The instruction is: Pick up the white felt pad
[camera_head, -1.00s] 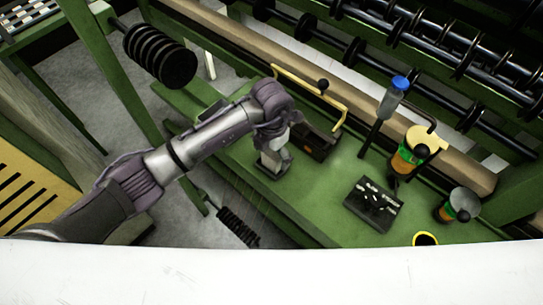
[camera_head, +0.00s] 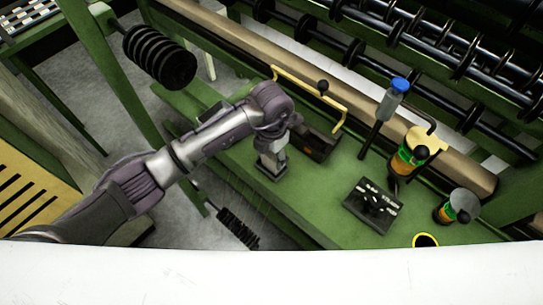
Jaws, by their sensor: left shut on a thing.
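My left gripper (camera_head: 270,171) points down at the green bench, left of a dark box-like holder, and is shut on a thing. That thing is too small and too hidden behind the fingers to make out. I cannot pick out a white felt pad for certain in the head view. My right gripper is not in view.
The dark holder (camera_head: 317,144) stands close right of the gripper, by a yellow bar handle (camera_head: 290,84). A black labelled box (camera_head: 372,205), a blue-capped bottle (camera_head: 391,96) and orange-and-green containers (camera_head: 407,158) stand farther right on the bench (camera_head: 300,200). Spool racks line the back.

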